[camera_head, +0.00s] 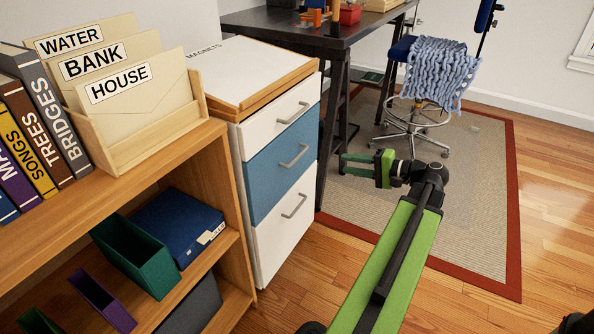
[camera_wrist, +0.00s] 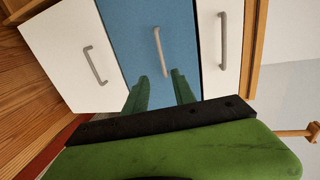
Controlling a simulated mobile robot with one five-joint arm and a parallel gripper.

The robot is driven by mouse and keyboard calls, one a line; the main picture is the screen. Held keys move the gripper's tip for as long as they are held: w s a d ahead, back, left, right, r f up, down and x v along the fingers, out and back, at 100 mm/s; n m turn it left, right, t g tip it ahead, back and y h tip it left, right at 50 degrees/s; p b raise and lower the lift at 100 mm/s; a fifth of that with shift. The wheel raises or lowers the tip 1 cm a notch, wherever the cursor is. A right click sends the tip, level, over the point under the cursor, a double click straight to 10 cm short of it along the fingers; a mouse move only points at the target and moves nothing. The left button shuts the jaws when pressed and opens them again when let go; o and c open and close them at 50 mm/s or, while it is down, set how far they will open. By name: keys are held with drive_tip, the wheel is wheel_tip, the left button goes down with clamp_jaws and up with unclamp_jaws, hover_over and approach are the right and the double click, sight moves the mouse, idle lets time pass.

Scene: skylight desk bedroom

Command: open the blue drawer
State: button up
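The blue drawer (camera_head: 265,182) is the middle one of a white three-drawer cabinet. Its front looks flush with the white drawers above and below, so it stands closed. Its grey bar handle (camera_head: 294,156) also shows in the wrist view (camera_wrist: 159,50), upright in that picture. My gripper (camera_head: 342,161) is in front of the cabinet, to the right of the blue front in the head view. In the wrist view its two green fingers (camera_wrist: 160,84) are spread apart and empty. They point at the blue front, with the handle beyond the tips and roughly between them. The fingers look apart from the handle.
A wooden shelf (camera_head: 180,163) with books, folders and bins stands left of the cabinet. A dark desk (camera_head: 300,28) is behind it, and a chair (camera_head: 402,48) with a blue throw stands on the rug (camera_head: 480,190). The wood floor before the drawers is clear.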

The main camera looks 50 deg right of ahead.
drive_tip(key=b+x, duration=0.3)
drive_tip(key=x, duration=1.4)
drive_tip(key=shift+d, duration=0.1)
clamp_jaws()
idle(0.8)
